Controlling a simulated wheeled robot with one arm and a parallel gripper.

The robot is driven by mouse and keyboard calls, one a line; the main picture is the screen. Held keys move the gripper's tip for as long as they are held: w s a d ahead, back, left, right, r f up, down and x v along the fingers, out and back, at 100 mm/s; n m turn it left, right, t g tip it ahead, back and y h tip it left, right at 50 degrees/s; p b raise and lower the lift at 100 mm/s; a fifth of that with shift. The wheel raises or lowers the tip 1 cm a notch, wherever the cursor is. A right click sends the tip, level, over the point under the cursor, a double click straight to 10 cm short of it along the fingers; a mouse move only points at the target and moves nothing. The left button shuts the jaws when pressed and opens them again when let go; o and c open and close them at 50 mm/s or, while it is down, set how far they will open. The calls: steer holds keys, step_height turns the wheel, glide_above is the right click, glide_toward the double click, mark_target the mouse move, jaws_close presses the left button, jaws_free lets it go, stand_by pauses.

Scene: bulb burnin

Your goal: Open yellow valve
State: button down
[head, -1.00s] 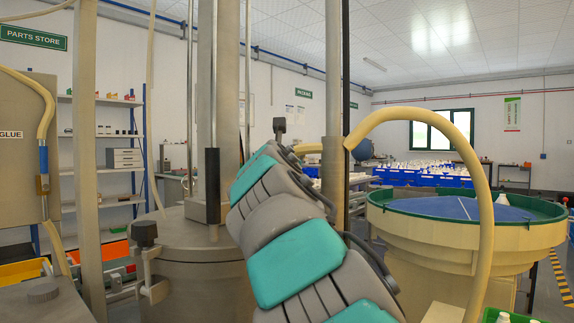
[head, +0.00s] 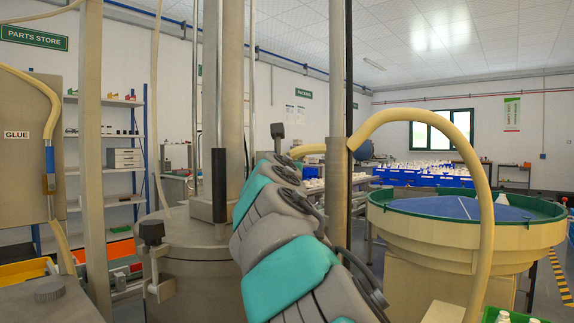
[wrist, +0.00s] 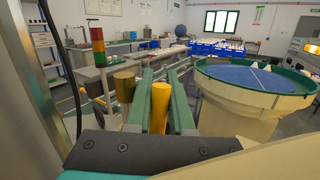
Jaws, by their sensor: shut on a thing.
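The yellow valve shows in the wrist view as a yellow cylindrical handle (wrist: 159,108), pointing away from me. My gripper (wrist: 160,84) has its two green fingers on either side of the handle and is shut on it. What the handle joins to is hidden. In the head view my own teal and grey arm covers the place where it reaches, so neither the gripper nor the valve shows there.
A brass-coloured cylinder (wrist: 124,86) stands just left of the fingers, with a red, amber and green signal light (wrist: 97,45) behind it. A large bowl feeder (head: 465,225) stands right. A steel vessel (head: 185,250) and posts stand close left.

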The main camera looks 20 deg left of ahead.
steer(key=shift+s+a+r+n+t+y+b, duration=0.15)
steer(key=shift+s+r+n+t+y+b, duration=0.15)
steer(key=shift+s+n+t+b, duration=0.25)
steer(key=shift+w, duration=0.1)
steer(key=c, duration=0.8)
jaws_free()
steer(key=shift+f, duration=0.1)
steer(key=shift+v, duration=3.95)
